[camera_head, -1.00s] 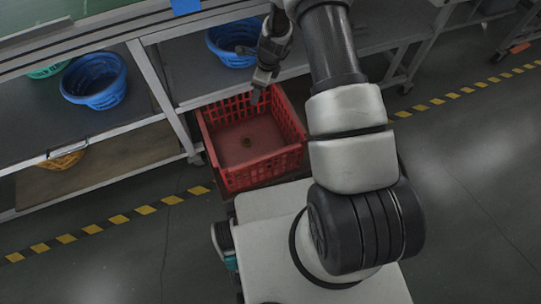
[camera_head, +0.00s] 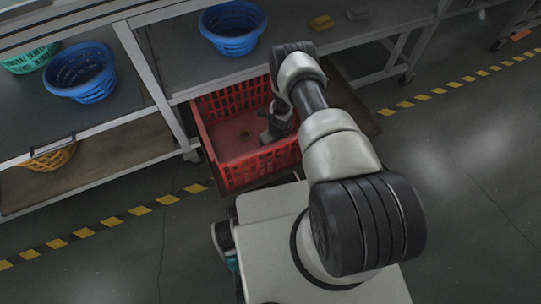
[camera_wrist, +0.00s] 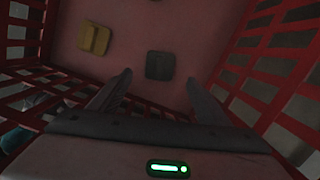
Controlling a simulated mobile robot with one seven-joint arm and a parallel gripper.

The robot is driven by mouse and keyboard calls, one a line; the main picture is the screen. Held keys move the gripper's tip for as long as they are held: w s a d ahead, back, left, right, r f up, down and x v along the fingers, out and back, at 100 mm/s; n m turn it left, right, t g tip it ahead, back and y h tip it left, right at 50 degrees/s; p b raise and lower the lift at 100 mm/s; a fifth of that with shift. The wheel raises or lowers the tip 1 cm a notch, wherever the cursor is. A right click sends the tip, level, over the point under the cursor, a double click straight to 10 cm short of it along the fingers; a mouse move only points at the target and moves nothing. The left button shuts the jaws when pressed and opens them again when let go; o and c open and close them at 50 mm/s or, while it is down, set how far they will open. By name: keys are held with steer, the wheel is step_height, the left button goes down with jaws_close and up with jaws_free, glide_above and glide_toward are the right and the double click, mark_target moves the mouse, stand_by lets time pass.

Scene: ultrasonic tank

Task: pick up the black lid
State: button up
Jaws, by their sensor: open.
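A dark, nearly black square piece (camera_wrist: 160,66), which looks like the black lid, lies flat on the floor of the red crate (camera_head: 231,177). In the wrist view it sits between and just beyond the tips of my gripper (camera_wrist: 158,80). The fingers are apart, with nothing between them. In the head view my gripper (camera_head: 267,138) reaches down inside the crate, and I cannot make out the dark piece there. A yellow-brown square piece (camera_wrist: 94,38) lies left of the dark one in the wrist view.
The crate's slatted walls (camera_wrist: 286,62) surround my gripper. Blue baskets (camera_head: 232,45) (camera_head: 82,88) stand on the shelves. A yellow piece (camera_head: 320,22) and a grey piece (camera_head: 357,14) lie on the shelf at the back. An orange basket (camera_head: 50,157) is lower left.

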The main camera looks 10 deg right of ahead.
steer(key=f+b, duration=0.1)
steer(key=f, duration=0.1)
steer(key=f+b, duration=0.1)
steer(key=f, duration=0.1)
steer(key=w+f+b, duration=0.1)
steer(key=f, duration=0.2)
steer(key=shift+a, duration=0.3)
steer(key=shift+r, duration=0.1)
steer(key=c, duration=1.4)
